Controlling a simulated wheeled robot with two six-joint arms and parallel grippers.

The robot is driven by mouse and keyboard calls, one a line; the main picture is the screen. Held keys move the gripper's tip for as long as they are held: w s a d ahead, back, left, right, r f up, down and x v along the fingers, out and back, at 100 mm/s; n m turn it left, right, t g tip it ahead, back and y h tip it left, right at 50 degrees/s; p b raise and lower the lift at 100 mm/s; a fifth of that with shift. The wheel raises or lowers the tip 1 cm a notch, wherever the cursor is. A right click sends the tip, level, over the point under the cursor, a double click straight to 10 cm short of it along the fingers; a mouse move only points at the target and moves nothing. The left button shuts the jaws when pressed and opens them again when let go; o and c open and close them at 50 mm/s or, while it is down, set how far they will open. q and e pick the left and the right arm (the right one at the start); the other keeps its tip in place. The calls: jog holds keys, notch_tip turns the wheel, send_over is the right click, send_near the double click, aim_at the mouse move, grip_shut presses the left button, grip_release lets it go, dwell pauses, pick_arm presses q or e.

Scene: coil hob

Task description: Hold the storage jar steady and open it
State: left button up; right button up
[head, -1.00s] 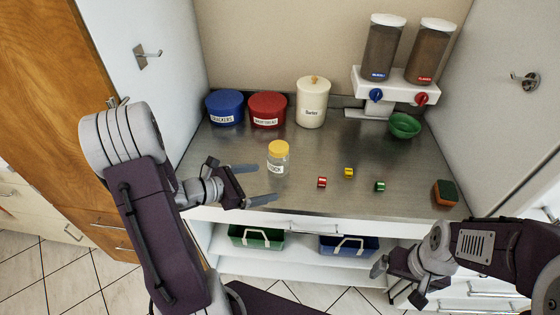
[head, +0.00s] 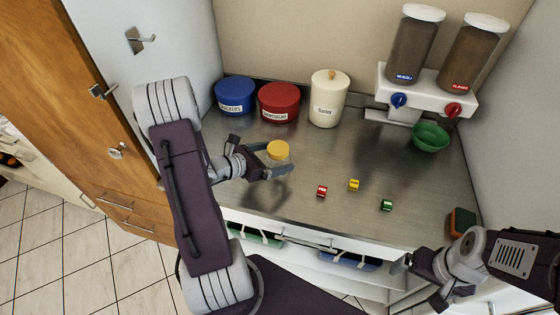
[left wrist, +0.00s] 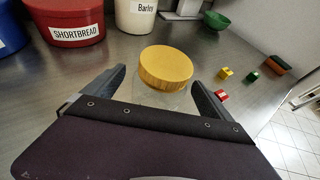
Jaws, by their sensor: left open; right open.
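The storage jar is a small clear jar with a yellow lid (head: 278,150), upright on the steel counter. It also shows in the left wrist view, with its yellow lid (left wrist: 166,68) on and its clear body (left wrist: 163,100) below. My left gripper (head: 279,161) is open, with one finger on each side of the jar body, just below the lid. In the left wrist view the fingers stand apart on either side of the jar. The jar's label is hidden by the gripper. My right gripper (head: 402,280) is open and empty, below and in front of the counter's front edge at the right.
Blue (head: 235,96) and red (head: 279,103) tubs and a cream Barley canister (head: 328,98) stand behind the jar. Red (head: 322,191), yellow (head: 354,185) and green (head: 386,205) small blocks lie to its right. A green bowl (head: 431,138) sits under the dispensers; a sponge (head: 461,222) lies far right.

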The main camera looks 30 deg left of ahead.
aim_at(285, 143)
pick_arm(q)
jog(key=x, duration=0.3)
jog(key=shift+w+d+f+p, duration=0.15)
jog(key=shift+w+d+p, duration=0.1)
jog(key=shift+p, duration=0.1)
jog(key=shift+w+f, duration=0.15)
jog(key=shift+w, duration=0.15)
jog(key=shift+w+d+f, duration=0.15)
jog(key=shift+w, duration=0.1)
jog(key=shift+s, duration=0.15)
jog(key=c, duration=1.9)
notch_tip(285, 143, up, 5)
jog(key=p, duration=0.3)
jog(key=shift+p, duration=0.4)
jog(key=s+d+r+p, duration=0.1)
jog(key=d+r+p, duration=0.1)
jog(key=d+p, duration=0.1)
jog(key=s+d+r+p, duration=0.1)
jog(key=d+r+p, duration=0.1)
jog(key=d+p, duration=0.2)
jog(key=s+d+r+p, duration=0.1)
jog(key=d+r+p, duration=0.1)
jog(key=d+p, duration=0.2)
jog(key=shift+s+r, duration=0.1)
jog(key=shift+s, duration=0.3)
jog(key=o, duration=1.1)
grip_shut()
